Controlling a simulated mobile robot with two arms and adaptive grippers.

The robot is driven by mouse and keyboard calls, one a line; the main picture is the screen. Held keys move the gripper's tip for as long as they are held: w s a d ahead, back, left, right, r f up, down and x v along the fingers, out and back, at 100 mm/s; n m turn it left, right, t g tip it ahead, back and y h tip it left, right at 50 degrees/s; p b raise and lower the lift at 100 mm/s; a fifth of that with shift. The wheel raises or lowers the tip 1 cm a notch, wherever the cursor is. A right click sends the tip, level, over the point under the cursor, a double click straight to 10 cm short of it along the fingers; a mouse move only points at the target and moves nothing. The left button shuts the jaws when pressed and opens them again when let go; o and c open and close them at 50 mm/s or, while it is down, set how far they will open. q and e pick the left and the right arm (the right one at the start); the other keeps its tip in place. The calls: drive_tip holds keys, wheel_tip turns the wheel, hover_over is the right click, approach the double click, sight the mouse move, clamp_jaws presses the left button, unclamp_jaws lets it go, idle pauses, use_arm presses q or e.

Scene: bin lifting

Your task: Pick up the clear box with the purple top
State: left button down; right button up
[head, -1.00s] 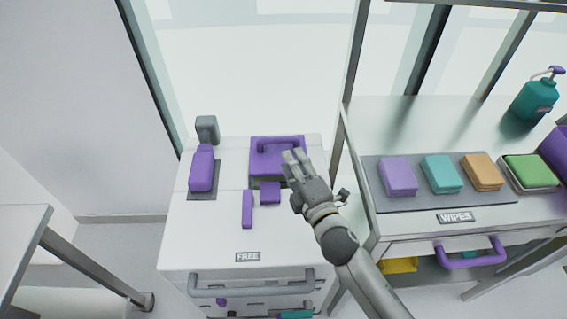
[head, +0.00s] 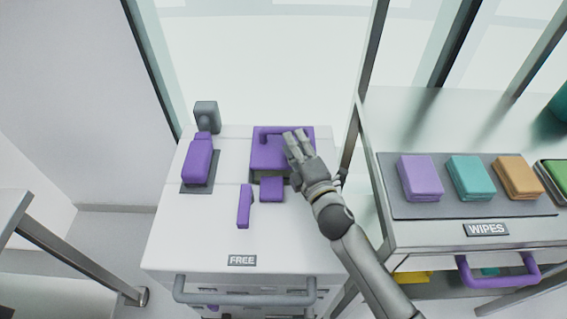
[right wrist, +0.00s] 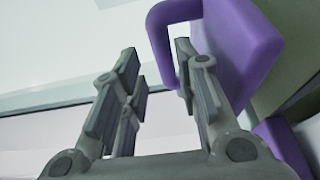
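The clear box has a purple top (head: 268,155) with a raised handle (head: 285,130) and stands at the back right of the white cart. Its purple top (right wrist: 245,50) fills the upper right of the right wrist view, with the handle (right wrist: 154,38) projecting left and part of the greenish clear body (right wrist: 293,45) behind. My right gripper (head: 294,141) is over the right part of the top, near the handle. In the right wrist view its fingers (right wrist: 157,50) are apart and empty. One finger overlaps the handle's opening; I cannot tell whether it is inside. My left gripper is out of view.
The white cart (head: 200,235) also holds a purple bottle (head: 198,160), a small purple block (head: 271,189), a purple bar (head: 244,207) and a grey item (head: 206,115). A metal table (head: 400,115) with colored wipes stands right, its post (head: 352,140) close to my arm.

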sight(286, 129)
drive_tip(key=shift+x, duration=3.1)
drive_tip(key=shift+a+f, duration=0.1)
drive_tip(key=shift+f, duration=0.05)
clamp_jaws()
drive_tip(key=shift+r, duration=0.2)
